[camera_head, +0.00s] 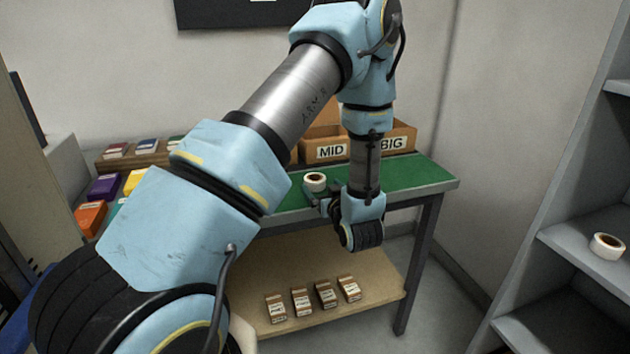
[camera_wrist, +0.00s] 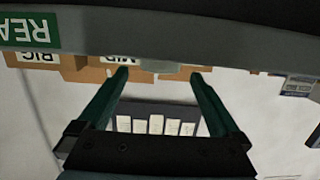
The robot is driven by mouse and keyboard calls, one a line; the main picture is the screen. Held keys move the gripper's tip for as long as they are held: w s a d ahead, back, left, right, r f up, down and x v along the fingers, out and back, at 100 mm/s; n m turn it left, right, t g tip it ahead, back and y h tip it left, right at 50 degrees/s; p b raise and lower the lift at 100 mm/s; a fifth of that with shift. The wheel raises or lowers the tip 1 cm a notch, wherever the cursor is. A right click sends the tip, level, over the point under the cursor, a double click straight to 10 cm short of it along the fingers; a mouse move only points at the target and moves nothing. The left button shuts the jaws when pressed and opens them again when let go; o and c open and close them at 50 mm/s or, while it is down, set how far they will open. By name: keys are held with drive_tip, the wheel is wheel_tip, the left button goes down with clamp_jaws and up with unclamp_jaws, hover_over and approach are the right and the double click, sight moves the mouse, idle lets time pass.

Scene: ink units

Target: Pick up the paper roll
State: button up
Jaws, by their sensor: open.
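A white paper roll (camera_head: 316,181) with a brown core lies on the green tabletop (camera_head: 425,174) in the head view. A second similar roll (camera_head: 607,246) lies on the grey shelf at the right. My gripper (camera_head: 312,198) is at the table's front edge, just in front of the first roll and apparently apart from it. In the wrist view my gripper (camera_wrist: 159,74) shows two dark green fingers spread apart, with nothing clearly held. A pale shape lies between the fingertips there; I cannot tell whether it is the roll.
Coloured boxes (camera_head: 104,187) fill the table's left side. Several small cartons (camera_head: 302,302) stand on the lower board. The grey shelf (camera_head: 575,250) stands to the right, with open floor between.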

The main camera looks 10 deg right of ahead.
sight(318, 183)
drive_tip(key=p+x, duration=0.1)
drive_tip(key=x, duration=0.3)
drive_tip(key=shift+a+r+p, duration=0.1)
drive_tip(key=shift+r+p, duration=0.05)
drive_tip(key=shift+p, duration=0.25)
drive_tip(key=shift+w+f, duration=0.2)
drive_tip(key=shift+w, duration=0.2)
drive_tip(key=c, duration=1.3)
